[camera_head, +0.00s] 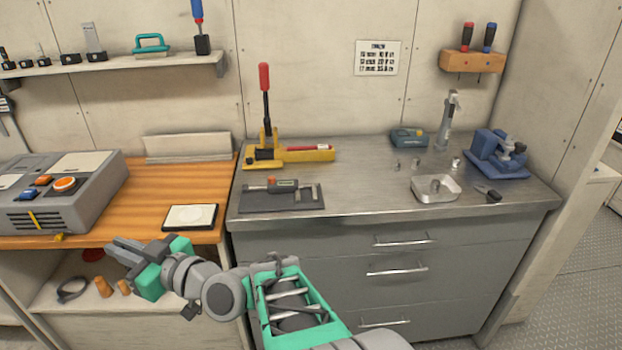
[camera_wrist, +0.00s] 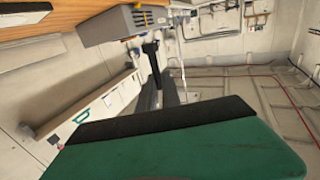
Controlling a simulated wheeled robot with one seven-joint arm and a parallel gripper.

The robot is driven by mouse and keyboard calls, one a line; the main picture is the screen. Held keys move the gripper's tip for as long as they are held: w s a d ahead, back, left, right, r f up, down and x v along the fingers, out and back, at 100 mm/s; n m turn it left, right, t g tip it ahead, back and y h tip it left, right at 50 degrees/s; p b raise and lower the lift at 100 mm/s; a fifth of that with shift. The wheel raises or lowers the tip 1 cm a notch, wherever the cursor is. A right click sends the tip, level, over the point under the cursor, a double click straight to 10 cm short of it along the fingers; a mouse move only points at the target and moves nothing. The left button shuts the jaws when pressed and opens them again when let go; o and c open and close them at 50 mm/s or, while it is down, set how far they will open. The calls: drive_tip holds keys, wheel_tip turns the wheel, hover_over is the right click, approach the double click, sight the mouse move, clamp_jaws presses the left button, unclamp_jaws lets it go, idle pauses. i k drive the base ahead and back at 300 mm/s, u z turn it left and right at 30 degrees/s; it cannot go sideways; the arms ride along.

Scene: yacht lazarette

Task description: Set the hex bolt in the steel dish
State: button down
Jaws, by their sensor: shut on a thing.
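The steel dish (camera_head: 435,196) is a shallow bright tray on the right part of the grey metal bench top. A small grey metal piece (camera_head: 435,186) stands in it; I cannot tell whether it is a bolt. Several small metal pieces (camera_head: 396,166) stand behind the dish, too small to identify. My gripper (camera_head: 120,248) is at the lower left, in front of the wooden bench and well away from the dish. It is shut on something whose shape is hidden. A green gripper part (camera_wrist: 180,150) with a dark edge fills the lower wrist view and hides what is held.
A blue vise (camera_head: 499,160) and a dark-handled small tool (camera_head: 489,194) are right of the dish. A yellow-based lever press (camera_head: 265,145) and a dark mat (camera_head: 281,199) are at the bench's left. The bench middle is clear. A grey control box (camera_head: 50,205) stands at far left.

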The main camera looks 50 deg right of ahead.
sight(442, 192)
drive_tip(key=u, duration=1.3)
drive_tip(key=k, duration=1.2)
drive_tip(key=z, duration=1.7)
